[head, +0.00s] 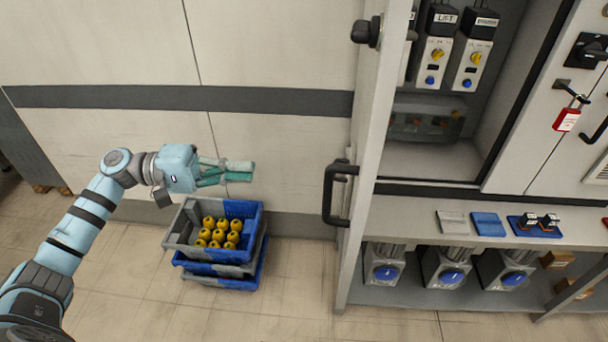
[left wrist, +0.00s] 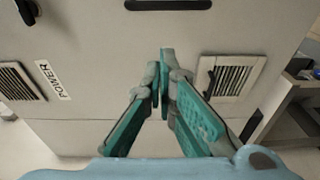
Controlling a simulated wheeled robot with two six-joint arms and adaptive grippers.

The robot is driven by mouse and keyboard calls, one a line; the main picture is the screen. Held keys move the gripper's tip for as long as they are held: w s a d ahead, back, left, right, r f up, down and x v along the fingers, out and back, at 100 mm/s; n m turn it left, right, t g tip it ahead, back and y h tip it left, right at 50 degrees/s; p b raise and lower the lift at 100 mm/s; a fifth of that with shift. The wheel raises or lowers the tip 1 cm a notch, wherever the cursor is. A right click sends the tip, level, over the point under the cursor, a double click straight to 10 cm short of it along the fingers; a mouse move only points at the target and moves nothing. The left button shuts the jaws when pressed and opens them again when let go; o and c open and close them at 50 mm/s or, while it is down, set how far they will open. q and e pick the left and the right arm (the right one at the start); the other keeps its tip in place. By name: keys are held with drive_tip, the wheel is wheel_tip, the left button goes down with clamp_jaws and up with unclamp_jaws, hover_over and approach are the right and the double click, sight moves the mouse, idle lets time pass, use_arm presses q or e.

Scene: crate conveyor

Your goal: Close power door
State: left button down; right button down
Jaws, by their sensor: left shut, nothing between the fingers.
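The power door (head: 372,150) stands swung open and shows nearly edge-on in the head view, with the cabinet interior (head: 430,160) exposed to its right. A black handle (head: 338,192) and a black knob (head: 366,32) stick out from its left side. In the left wrist view, a pale panel (left wrist: 110,45) carries a POWER label (left wrist: 53,80) and vents and fills most of the background. My left gripper (head: 240,171) is shut and empty, left of the door handle and apart from it. Its teal fingers (left wrist: 165,90) meet in the left wrist view. My right gripper is not in view.
Stacked blue-grey crates (head: 225,262) with yellow items stand on the floor below my left gripper. A shelf (head: 400,215) with small blue trays and, beneath it, blue-capped units extends right of the door. A red padlock (head: 567,119) hangs at the far right.

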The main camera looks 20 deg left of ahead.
use_arm(q)
drive_tip(key=s+p+x, duration=0.2)
drive_tip(key=p+x, duration=0.1)
drive_tip(key=x, duration=0.8)
drive_tip(key=shift+d+p, duration=0.35)
drive_tip(key=shift+d, duration=0.35)
drive_tip(key=shift+d+f, duration=0.1)
drive_tip(key=shift+f, duration=0.1)
